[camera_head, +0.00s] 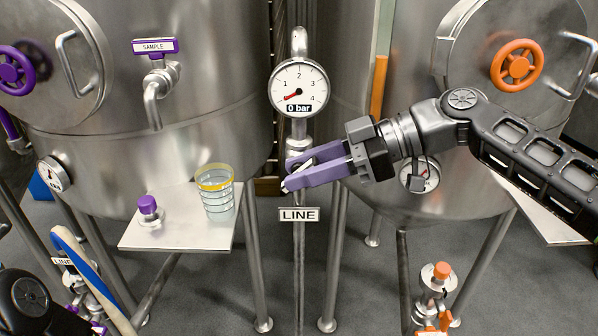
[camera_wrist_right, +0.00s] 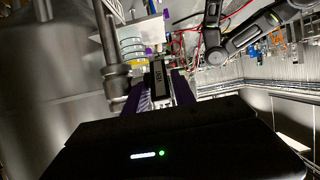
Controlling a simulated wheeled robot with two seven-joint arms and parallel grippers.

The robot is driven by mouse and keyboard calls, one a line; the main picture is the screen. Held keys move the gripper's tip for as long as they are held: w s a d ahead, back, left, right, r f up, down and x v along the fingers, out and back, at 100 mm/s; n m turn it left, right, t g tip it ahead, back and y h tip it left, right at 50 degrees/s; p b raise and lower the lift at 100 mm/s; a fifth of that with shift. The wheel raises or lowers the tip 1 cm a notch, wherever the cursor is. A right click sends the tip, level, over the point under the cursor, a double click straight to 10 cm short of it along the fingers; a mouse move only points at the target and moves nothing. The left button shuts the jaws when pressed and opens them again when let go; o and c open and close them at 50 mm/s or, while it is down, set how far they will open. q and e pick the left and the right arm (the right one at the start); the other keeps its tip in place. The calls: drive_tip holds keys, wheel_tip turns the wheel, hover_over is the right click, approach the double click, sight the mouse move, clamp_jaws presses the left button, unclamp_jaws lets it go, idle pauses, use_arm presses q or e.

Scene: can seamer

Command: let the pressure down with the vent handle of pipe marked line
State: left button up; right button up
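The pipe marked LINE (camera_head: 299,245) rises between the two tanks, with its sign (camera_head: 299,214) below my right gripper. The round gauge (camera_head: 298,88) on this pipe reads 0 bar, and its red needle points to the lower left. My right gripper (camera_head: 290,176) reaches in from the right with its purple fingers at the pipe just below the gauge. In the right wrist view the dark, labelled vent handle (camera_wrist_right: 158,78) sits between the fingers, which appear closed on it. The fingers hide much of the handle in the head view. My left gripper does not show.
A glass with a yellow rim (camera_head: 216,192) and a purple-capped piece (camera_head: 149,209) are on a pale shelf (camera_head: 180,238) at the left. The SAMPLE tap (camera_head: 156,82) is above. An orange-topped valve (camera_head: 440,272) stands low at the right. Tank legs flank the pipe.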

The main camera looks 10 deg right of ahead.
drive_tip(key=shift+a+f, duration=0.15)
drive_tip(key=shift+a, duration=0.2)
drive_tip(key=shift+c, duration=0.4)
clamp_jaws()
drive_tip(key=shift+w, duration=0.1)
